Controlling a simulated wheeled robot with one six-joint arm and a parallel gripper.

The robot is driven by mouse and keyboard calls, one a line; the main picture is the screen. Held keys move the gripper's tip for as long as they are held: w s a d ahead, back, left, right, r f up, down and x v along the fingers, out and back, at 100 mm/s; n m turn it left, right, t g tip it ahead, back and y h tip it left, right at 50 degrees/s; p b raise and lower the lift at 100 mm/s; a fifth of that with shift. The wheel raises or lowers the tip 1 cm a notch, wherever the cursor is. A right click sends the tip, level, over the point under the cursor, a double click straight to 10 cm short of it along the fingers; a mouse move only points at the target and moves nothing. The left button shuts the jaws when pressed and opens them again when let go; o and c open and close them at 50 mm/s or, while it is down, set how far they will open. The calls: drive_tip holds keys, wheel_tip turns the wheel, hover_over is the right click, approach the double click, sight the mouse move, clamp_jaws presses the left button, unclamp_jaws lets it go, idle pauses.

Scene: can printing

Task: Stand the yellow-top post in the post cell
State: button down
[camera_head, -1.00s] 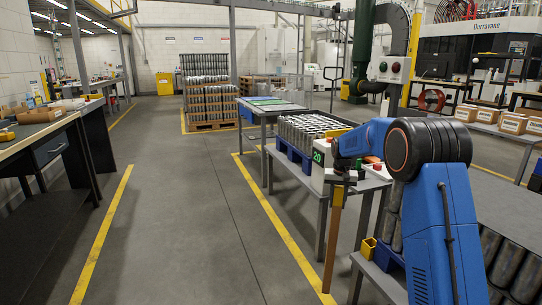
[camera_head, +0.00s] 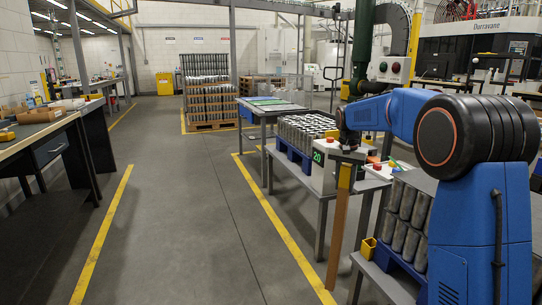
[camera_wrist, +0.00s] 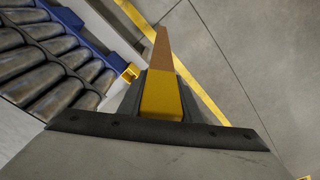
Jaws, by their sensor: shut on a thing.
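The post has a yellow top (camera_head: 345,177) and a long brown shaft (camera_head: 338,235). My gripper (camera_head: 346,158) is shut on the yellow top, and the post hangs nearly upright, its lower end in front of the aisle floor. In the wrist view, my gripper (camera_wrist: 160,100) grips the yellow top (camera_wrist: 161,97), and the brown shaft (camera_wrist: 163,50) runs away from the camera. A small yellow open box (camera_head: 367,248), perhaps the post cell, is at the near left corner of the low can stand, right of the post and apart from it. It also shows in the wrist view (camera_wrist: 130,72).
A table behind the post carries a blue crate of cans (camera_head: 308,130) and a white box marked 20 (camera_head: 321,175). The aisle floor (camera_head: 190,210) to the left is clear.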

drive_tip(key=s+r+m, duration=0.3)
drive_tip(key=s+r, duration=0.6)
drive_tip(key=shift+r, duration=0.2)
drive_tip(key=shift+f, duration=0.1)
